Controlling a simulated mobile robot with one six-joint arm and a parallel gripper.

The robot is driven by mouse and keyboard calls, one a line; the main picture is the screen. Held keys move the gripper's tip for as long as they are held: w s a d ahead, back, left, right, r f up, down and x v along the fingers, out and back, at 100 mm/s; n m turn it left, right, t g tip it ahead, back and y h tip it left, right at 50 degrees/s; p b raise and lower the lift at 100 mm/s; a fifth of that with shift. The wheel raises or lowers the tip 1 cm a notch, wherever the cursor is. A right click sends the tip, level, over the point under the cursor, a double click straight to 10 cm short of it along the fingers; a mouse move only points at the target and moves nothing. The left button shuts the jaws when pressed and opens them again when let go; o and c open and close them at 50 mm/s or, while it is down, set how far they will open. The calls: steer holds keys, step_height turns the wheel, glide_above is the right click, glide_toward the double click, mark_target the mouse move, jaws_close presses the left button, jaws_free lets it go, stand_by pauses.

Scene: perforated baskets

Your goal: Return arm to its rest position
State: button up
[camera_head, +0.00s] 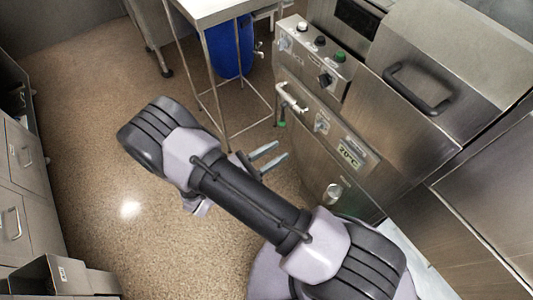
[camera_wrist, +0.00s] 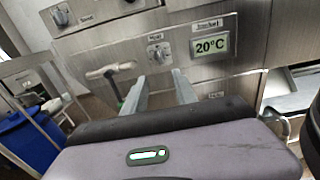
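My gripper (camera_head: 275,152) is held out in front of the steel machine (camera_head: 400,150), over the speckled brown floor. Its two fingers stand apart with nothing between them. In the wrist view my gripper (camera_wrist: 160,78) points at the machine's front panel, below a round knob (camera_wrist: 157,52) and left of a green display (camera_wrist: 211,45) reading 20°C. My arm reaches up from the lower right of the head view and is bent at its upper end. No basket shows in either view.
A lever handle (camera_head: 292,98) sticks out from the machine close to my gripper. A steel table (camera_head: 203,10) with a blue container (camera_head: 231,48) beneath stands at the back. Drawers (camera_head: 22,180) line the left side. The floor (camera_head: 100,130) between is clear.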

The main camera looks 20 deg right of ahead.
steer(key=v, duration=0.3)
steer(key=shift+s+a, duration=0.1)
steer(key=shift+a, duration=0.15)
